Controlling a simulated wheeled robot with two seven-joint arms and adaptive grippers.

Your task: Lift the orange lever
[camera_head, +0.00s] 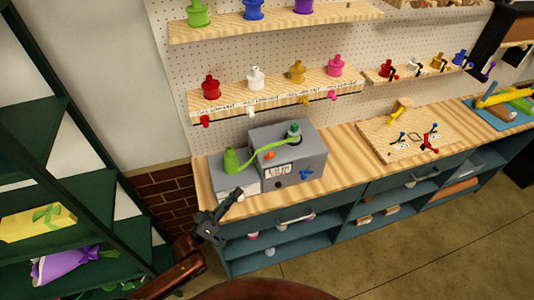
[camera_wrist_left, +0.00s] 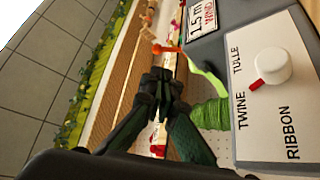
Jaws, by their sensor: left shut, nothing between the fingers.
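The orange lever (camera_head: 269,154) sits on the grey machine (camera_head: 305,165), which stands on the wooden counter. In the left wrist view the orange lever (camera_wrist_left: 166,48) appears just beyond the fingertips, but I cannot tell whether they touch it. In the head view my left gripper (camera_head: 238,194) is at the front left of the machine, apart from the lever. Its fingers also show in the left wrist view (camera_wrist_left: 160,78), shut and empty. My right gripper is in neither view.
A green spool (camera_head: 231,161) feeds a green strip across the machine. A white knob (camera_wrist_left: 270,66) sits on a panel marked TULLE, TWINE and RIBBON. A blue handle (camera_head: 306,174) is on the machine's front. A wooden board (camera_head: 405,140) with small levers lies right, with bare counter between.

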